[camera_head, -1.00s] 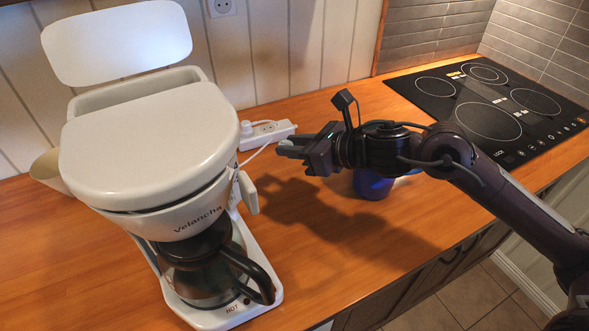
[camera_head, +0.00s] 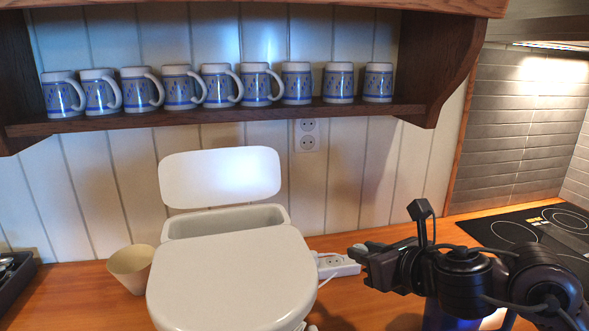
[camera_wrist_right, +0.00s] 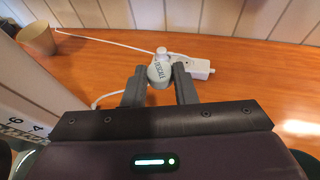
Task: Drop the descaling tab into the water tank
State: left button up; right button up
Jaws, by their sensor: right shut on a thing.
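The coffee maker (camera_head: 232,280) stands on the counter in the head view. Its rear lid (camera_head: 220,177) is raised, and the open water tank (camera_head: 225,220) shows behind the top cover; the tank's inside is mostly hidden. My right gripper (camera_head: 360,254) is to the right of the machine, apart from it, in front of the power strip. In the right wrist view my right gripper (camera_wrist_right: 160,84) is shut on the descaling tab (camera_wrist_right: 159,73), a pale round piece with "DESCALE" lettering, held between the fingertips above the counter. My left gripper is not in view.
A white power strip (camera_head: 335,264) with a cord lies behind the gripper. A beige cup (camera_head: 131,268) stands left of the machine. A shelf (camera_head: 220,114) with several blue-and-white mugs hangs above. A black cooktop (camera_head: 530,232) is at the right.

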jog(key=s+d+f+m+t+h, duration=0.1)
jog(key=d+f+m+h, duration=0.2)
jog(key=d+m+h, duration=0.2)
jog(key=shift+s+d+h, duration=0.15)
jog(key=shift+s+h, duration=0.1)
jog(key=shift+h, duration=0.05)
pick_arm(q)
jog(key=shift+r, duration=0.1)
pick_arm(e)
jog(key=shift+r, duration=0.15)
dwell(0.5)
